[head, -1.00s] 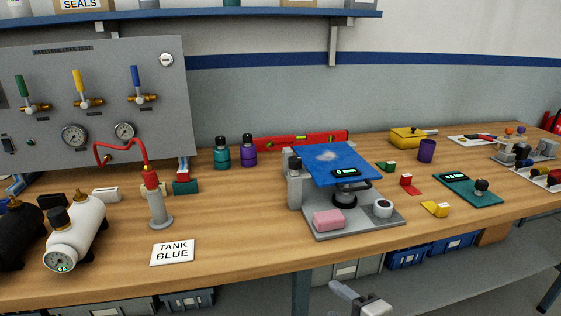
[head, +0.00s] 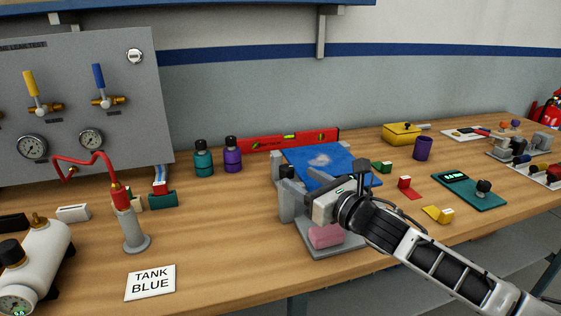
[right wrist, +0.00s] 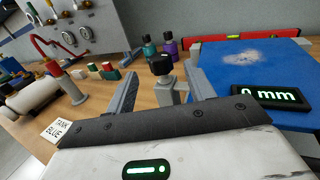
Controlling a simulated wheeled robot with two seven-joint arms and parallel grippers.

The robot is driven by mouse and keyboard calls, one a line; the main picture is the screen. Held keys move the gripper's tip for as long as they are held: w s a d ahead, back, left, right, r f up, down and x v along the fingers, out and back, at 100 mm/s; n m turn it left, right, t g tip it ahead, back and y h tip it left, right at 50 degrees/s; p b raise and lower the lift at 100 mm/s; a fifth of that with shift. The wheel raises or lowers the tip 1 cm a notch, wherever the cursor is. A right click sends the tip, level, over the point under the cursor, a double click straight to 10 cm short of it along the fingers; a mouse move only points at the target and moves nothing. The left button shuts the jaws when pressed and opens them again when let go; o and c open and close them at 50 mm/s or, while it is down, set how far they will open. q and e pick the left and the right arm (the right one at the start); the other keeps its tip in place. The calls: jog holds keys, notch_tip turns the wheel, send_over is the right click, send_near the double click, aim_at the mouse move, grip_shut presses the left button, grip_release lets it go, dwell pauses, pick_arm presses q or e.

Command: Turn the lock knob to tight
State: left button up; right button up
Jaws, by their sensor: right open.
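The lock knob (right wrist: 161,64) is black and sits on top of a grey post (right wrist: 167,90), at the left edge of the blue-topped test stand. In the head view the knob (head: 286,171) shows just left of my right gripper (head: 303,196). In the right wrist view my right gripper (right wrist: 162,76) is open, with one finger on each side of the knob and post in the picture. I cannot tell whether the fingers touch it. The blue pad (head: 318,163) is tilted beside the post. A display (right wrist: 270,96) reads 0 mm. My left gripper is out of view.
A pink block (head: 326,236) lies on the grey base below my right arm. A red level (head: 288,140) and teal and purple bottles (head: 203,160) stand behind.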

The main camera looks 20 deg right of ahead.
aim_at(281, 166)
jog(key=p+x, duration=0.1)
jog(key=x, duration=0.7)
jog(key=shift+w, duration=0.1)
jog(key=c, duration=1)
